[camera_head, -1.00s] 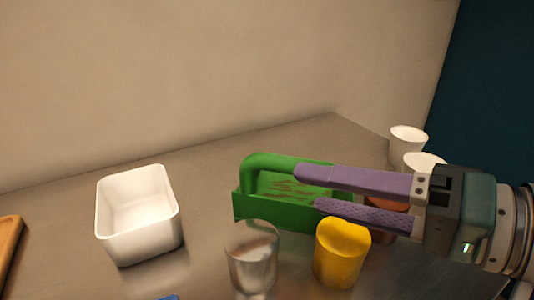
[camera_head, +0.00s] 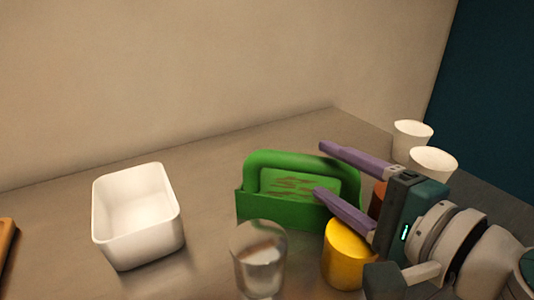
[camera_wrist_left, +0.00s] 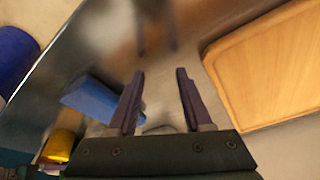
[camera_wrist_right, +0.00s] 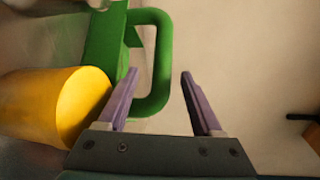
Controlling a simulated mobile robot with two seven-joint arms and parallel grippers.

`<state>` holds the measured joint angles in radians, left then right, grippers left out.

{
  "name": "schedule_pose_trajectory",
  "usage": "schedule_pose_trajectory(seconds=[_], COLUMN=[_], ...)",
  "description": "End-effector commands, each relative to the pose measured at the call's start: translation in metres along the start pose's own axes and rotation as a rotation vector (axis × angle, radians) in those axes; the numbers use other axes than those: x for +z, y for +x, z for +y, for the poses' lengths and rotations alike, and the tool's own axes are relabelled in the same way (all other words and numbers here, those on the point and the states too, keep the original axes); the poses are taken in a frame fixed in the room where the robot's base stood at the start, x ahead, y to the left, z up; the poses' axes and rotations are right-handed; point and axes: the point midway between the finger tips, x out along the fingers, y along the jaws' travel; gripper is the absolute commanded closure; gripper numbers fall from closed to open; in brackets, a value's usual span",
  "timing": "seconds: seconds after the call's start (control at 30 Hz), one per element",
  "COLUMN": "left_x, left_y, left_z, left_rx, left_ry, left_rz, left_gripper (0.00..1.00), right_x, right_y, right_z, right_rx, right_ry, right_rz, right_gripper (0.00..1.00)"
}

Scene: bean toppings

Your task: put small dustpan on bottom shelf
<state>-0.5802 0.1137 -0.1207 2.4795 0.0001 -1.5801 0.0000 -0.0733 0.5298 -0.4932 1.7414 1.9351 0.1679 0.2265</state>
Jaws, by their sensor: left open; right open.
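The green dustpan (camera_head: 290,206), with a raised loop handle (camera_head: 275,160) and reddish-brown marks on it, stands on the grey counter in the head view. It also shows in the right wrist view (camera_wrist_right: 155,75). My right gripper (camera_head: 319,168) is open and empty at the right side of the dustpan. In the right wrist view, one side of the handle appears between the fingertips; I cannot tell whether they touch it. My left gripper (camera_wrist_left: 160,75) is open and empty above the counter and is outside the head view. No shelf is visible.
A white bin (camera_head: 112,246) stands at left. A clear glass (camera_head: 258,270) and a yellow cup (camera_head: 348,262) stand close in front of the dustpan. White cups (camera_head: 432,162) stand behind the right gripper. A wooden board (camera_wrist_left: 270,65) and a blue object (camera_wrist_left: 92,98) show near the left gripper.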

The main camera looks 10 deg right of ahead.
Motion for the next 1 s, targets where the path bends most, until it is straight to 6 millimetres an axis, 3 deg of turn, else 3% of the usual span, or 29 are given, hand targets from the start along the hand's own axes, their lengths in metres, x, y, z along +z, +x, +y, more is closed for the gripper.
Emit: schedule_pose_trajectory(seconds=[0.2,0.5,1.0], left_x=[0.001,0.001,0.001], left_y=[0.002,0.003,0.003], left_z=[0.000,-0.002,-0.003], left_rx=[-0.001,-0.005,-0.008], left_ry=[0.000,0.006,0.009], left_rz=[0.000,-0.001,-0.001], left_gripper=[0.50,0.50,0.50], right_x=[0.003,0.003,0.003], right_y=[0.030,0.035,0.035], right_z=[-0.002,-0.002,-0.002], right_rx=[-0.002,0.000,0.000], right_ry=[0.000,-0.001,-0.001], right_rz=[0.000,0.000,0.000], right_gripper=[0.33,0.33,0.88])
